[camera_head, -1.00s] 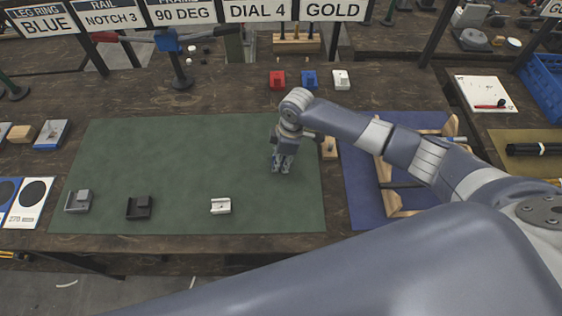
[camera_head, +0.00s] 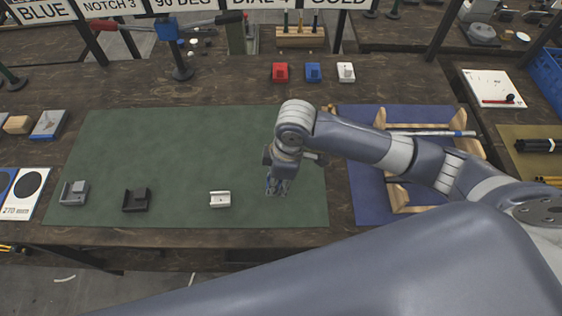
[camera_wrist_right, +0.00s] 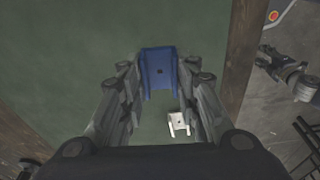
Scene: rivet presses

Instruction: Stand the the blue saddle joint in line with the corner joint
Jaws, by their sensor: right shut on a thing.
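My right gripper (camera_head: 277,191) is over the right part of the green mat, shut on the blue saddle joint (camera_wrist_right: 159,72), a channel shape with a small dark hole. Farther left in the same row are a black joint (camera_head: 136,200) and a grey stepped joint (camera_head: 74,193). I cannot tell for certain which one is the corner joint.
A wooden frame (camera_head: 405,197) lies on the blue mat (camera_head: 365,185) at right. The mat's middle is clear.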

